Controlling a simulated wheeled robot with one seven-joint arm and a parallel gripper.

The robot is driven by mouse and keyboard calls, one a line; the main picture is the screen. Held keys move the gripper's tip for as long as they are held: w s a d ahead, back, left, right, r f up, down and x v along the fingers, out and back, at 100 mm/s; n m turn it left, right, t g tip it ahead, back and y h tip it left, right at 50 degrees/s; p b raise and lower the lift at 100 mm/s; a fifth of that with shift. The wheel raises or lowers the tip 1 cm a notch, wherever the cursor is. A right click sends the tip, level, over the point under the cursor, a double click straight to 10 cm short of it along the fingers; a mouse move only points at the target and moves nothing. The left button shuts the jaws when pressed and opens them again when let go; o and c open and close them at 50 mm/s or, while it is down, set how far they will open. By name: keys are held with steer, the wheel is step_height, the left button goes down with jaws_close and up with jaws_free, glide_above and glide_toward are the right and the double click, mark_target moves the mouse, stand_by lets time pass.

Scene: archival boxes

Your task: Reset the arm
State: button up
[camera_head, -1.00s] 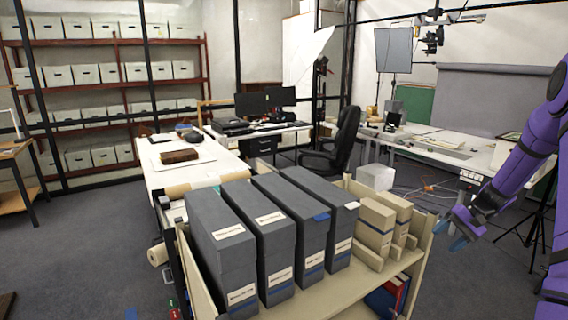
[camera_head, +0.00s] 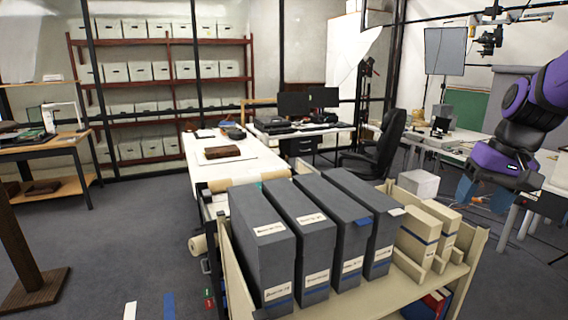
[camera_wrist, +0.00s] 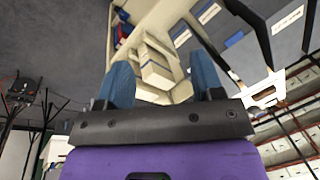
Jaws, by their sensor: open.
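My purple arm reaches in from the right edge of the head view. My gripper (camera_head: 484,196) hangs to the right of the cart (camera_head: 478,262), apart from it, with blue fingers. In the wrist view my gripper (camera_wrist: 165,85) shows two blue fingers spread apart with nothing between them. Beyond the fingers lie the cart and a small cream box (camera_wrist: 157,68). The gripper is open and empty.
Several grey archival boxes (camera_head: 262,245) and small cream boxes (camera_head: 418,232) stand on the cart. A long white table (camera_head: 200,150), an office chair (camera_head: 385,145) and shelves of white boxes (camera_head: 160,70) are behind.

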steer(key=s+a+r+n+t+h, duration=0.1)
steer(key=s+a+r+t, duration=0.1)
steer(key=s, duration=0.6)
steer(key=s+a+r+n+t+h, duration=0.1)
steer(key=s+a, duration=0.3)
steer(key=s, duration=0.4)
steer(key=shift+a+r+n+t, duration=0.3)
steer(key=shift+r+t, duration=0.2)
steer(key=shift+r, duration=0.05)
